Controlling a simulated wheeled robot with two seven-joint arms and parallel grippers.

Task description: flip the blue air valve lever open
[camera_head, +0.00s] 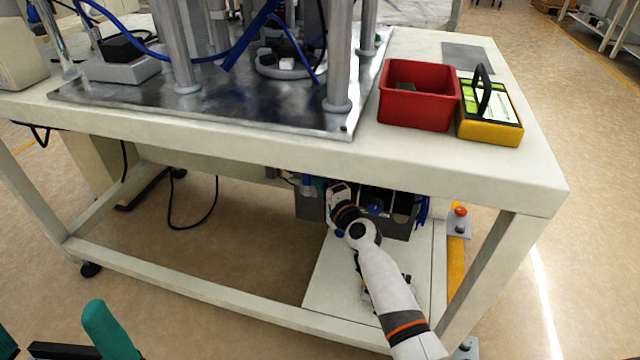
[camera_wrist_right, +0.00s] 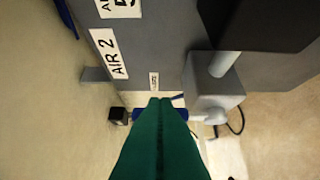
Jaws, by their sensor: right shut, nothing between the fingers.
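In the right wrist view my right gripper (camera_wrist_right: 160,102) is shut, its two green fingers pressed together with nothing between them. A blue lever-like piece (camera_wrist_right: 140,113) lies crosswise at the fingertips. It is partly hidden behind them, and I cannot tell whether they touch it. A black end piece (camera_wrist_right: 117,115) is at its left. In the head view my right arm reaches under the table, and its fingertips are hard to make out. My left gripper shows only partly at the lower left, with a green finger (camera_head: 108,330) apart from another at the picture edge.
A grey panel (camera_wrist_right: 155,50) carries a label reading AIR 2 (camera_wrist_right: 108,53). A grey block (camera_wrist_right: 215,85) and a dark part (camera_wrist_right: 260,22) stand at the right. The tabletop (camera_head: 480,165) overhangs my right arm. A red bin (camera_head: 420,112) stands on it.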

